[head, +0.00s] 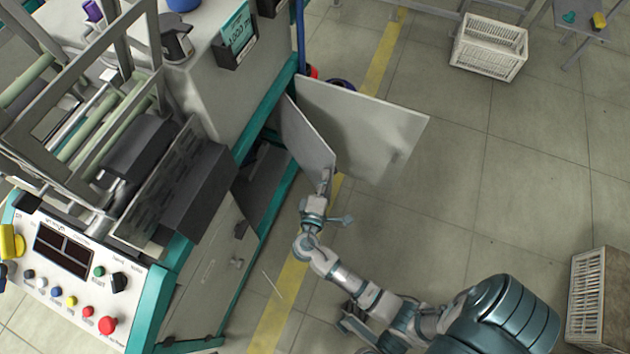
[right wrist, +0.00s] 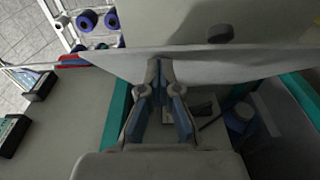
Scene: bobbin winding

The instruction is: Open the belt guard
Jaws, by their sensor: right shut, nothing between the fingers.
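Two flat grey panels stand out from the end of the winding machine (head: 225,75): a larger one (head: 360,125) and a smaller one (head: 303,138) in front of it. I cannot tell for sure which is the belt guard. Both stand at an angle to the machine, beside a dark opening (head: 265,175) in its side. My right gripper (head: 325,177) is at the lower corner of the smaller panel. In the right wrist view, its fingertips (right wrist: 160,68) are together and empty at the edge of a pale panel (right wrist: 225,65); contact is unclear. My left gripper is out of view.
A control panel (head: 70,270) with several buttons is at the lower left. A white crate (head: 490,47) stands on the floor at the back, another crate (head: 598,300) at the lower right. The floor between them is clear, with a yellow line (head: 380,60) beside the machine.

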